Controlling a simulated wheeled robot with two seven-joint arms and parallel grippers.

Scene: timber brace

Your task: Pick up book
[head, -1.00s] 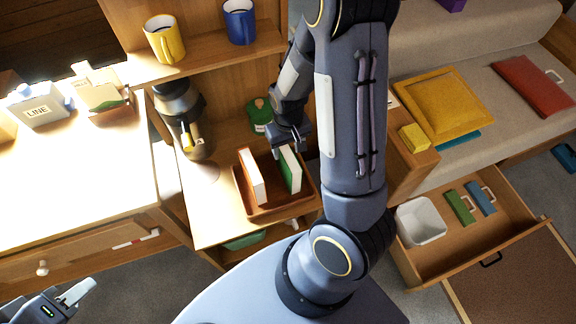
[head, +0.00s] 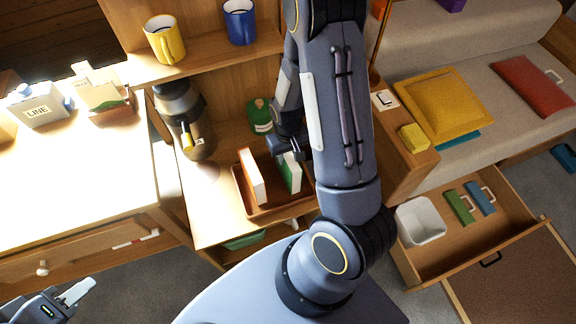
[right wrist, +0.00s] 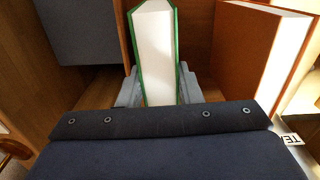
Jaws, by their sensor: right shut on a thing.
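A green book (head: 290,172) with white pages stands upright in a brown tray (head: 262,211) on the wooden shelf in the head view. It also shows in the right wrist view (right wrist: 156,52), between the fingers. My right gripper (head: 289,150) is shut on the green book at its upper edge; my arm partly hides it. An orange book (head: 252,177) stands beside it in the tray, apart from the gripper, and shows at the right of the right wrist view (right wrist: 262,50). My left gripper (head: 72,299) is at the lower left, open and empty, away from the books.
A dark machine with a glass body (head: 195,125) stands left of the tray. A green object (head: 260,115) stands behind it. Yellow (head: 165,40) and blue (head: 239,22) mugs are on the upper shelf. An open drawer (head: 455,235) lies at right.

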